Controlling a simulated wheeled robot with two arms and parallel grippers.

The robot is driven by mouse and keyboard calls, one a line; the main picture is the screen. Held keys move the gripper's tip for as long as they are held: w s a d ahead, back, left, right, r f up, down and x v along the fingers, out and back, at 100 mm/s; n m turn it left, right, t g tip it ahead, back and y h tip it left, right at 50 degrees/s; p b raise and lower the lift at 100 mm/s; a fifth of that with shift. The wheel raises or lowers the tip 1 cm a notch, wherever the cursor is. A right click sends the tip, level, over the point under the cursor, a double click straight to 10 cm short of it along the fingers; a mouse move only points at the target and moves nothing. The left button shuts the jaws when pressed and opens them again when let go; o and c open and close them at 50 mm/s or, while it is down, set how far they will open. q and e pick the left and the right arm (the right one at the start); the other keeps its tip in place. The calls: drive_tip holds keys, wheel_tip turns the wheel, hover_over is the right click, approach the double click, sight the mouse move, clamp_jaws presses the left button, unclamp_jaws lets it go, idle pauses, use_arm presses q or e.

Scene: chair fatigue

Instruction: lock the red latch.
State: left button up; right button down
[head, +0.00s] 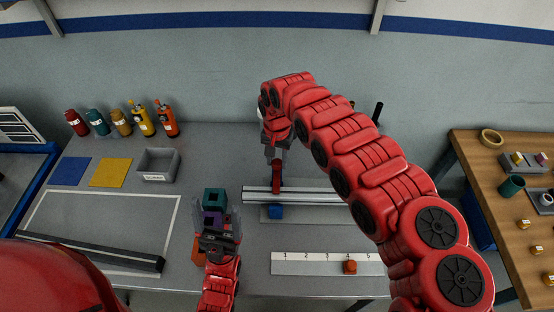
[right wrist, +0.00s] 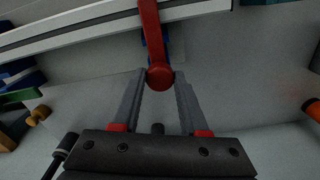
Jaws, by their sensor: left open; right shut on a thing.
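The red latch (head: 277,178) is a lever on the metal rail (head: 310,196) at the middle of the table, by a blue block (head: 276,211). In the right wrist view the latch (right wrist: 152,35) crosses the rail (right wrist: 75,22) and ends in a round red knob. My right gripper (head: 274,154) is at the lever's far end, and its fingers are shut on both sides of the knob. My left gripper (head: 220,218) is open and empty, over or beside a row of coloured blocks; its height above them is unclear.
A teal block (head: 214,197) and a purple block stand by my left gripper. Several bottles (head: 142,120) and a grey bin (head: 159,165) stand at the back left. A wooden table (head: 500,205) is at the right.

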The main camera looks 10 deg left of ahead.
drive_tip(key=shift+w+r, duration=0.15)
drive_tip(key=shift+c, duration=2.2)
unclamp_jaws()
wheel_tip(320, 180, up, 8)
drive_tip(key=p, duration=0.4)
wheel_tip(320, 180, up, 9)
drive_tip(key=p, duration=0.3)
